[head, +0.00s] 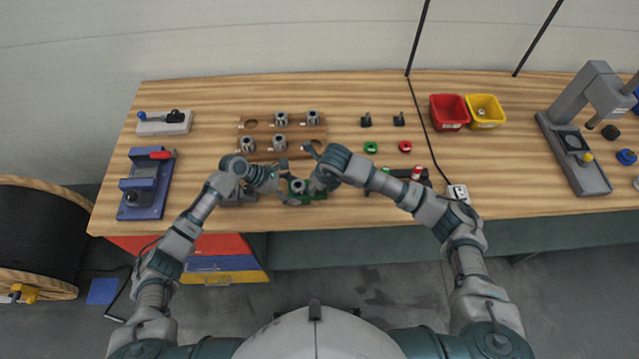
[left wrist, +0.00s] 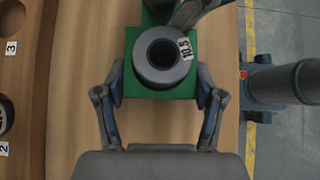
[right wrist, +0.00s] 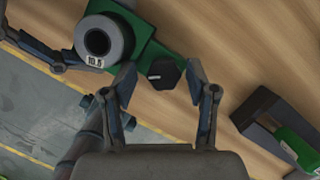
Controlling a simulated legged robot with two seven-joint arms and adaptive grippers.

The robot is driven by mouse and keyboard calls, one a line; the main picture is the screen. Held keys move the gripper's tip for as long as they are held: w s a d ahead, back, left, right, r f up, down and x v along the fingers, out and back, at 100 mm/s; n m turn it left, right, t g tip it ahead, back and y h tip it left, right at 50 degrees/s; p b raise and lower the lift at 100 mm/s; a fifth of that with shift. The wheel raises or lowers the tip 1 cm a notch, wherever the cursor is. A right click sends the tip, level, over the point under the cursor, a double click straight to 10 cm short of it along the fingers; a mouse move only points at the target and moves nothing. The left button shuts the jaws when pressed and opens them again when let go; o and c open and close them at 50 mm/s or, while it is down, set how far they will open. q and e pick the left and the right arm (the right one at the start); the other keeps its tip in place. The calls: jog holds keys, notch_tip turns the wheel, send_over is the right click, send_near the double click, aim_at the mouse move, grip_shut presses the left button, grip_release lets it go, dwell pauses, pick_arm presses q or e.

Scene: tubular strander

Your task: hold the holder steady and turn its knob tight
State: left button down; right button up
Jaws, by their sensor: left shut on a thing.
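The green holder (head: 318,190) lies near the table's front edge, with a grey ring marked 10.5 (left wrist: 163,55) on its top. My left gripper (left wrist: 160,88) is shut on the holder's green block (left wrist: 133,88), one finger on each side. The holder also shows in the right wrist view (right wrist: 140,50), with its black knob (right wrist: 165,72) sticking out of one end. My right gripper (right wrist: 161,78) is open, its fingers on either side of the knob with a visible gap. In the head view, my grippers partly hide the holder.
A wooden rack (head: 262,127) with several grey rings stands behind the holder. A dark box (right wrist: 262,112) with a green part is to the right of the knob in the right wrist view. Red (head: 449,112) and yellow (head: 485,111) bins stand farther back right.

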jog(key=shift+r, duration=0.1)
pick_arm(q)
jog(key=shift+w, duration=0.1)
pick_arm(e)
jog(key=shift+v, duration=2.4)
jog(key=shift+w, duration=0.1)
pick_arm(q)
jog(key=shift+c, duration=0.2)
grip_release()
jog(key=shift+a, duration=0.1)
jog(key=v, duration=1.2)
jog(key=shift+f, duration=0.1)
